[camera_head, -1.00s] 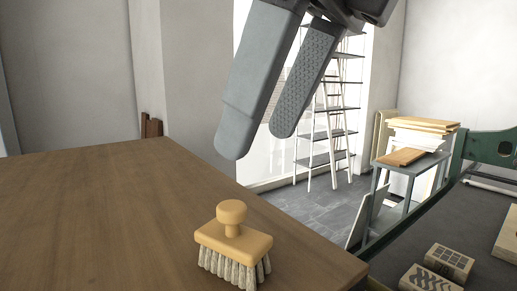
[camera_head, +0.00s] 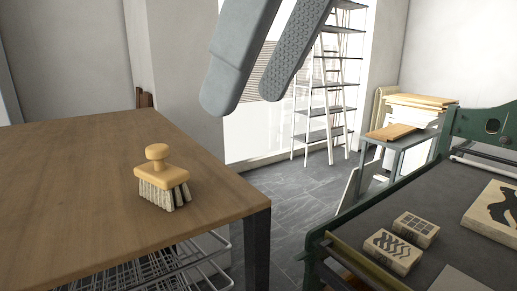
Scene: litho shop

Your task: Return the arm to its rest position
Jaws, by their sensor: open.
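My gripper (camera_head: 243,106) hangs into the top of the view with its two grey fingers pointing down and slightly left. The fingers are apart and nothing is between them. The finger on the right shows a textured inner pad. A wooden brush (camera_head: 161,179) with a round knob and pale bristles stands bristles-down on the brown table (camera_head: 75,175), below and to the left of the fingertips and apart from them. The rest of my arm is out of view.
A wire rack (camera_head: 150,271) sits under the table. To the right, a green-framed press bed (camera_head: 455,210) holds carved blocks (camera_head: 392,250). Behind are a side table with stacked boards (camera_head: 408,115) and a white shelf ladder (camera_head: 328,100). Grey floor (camera_head: 290,196) lies open between.

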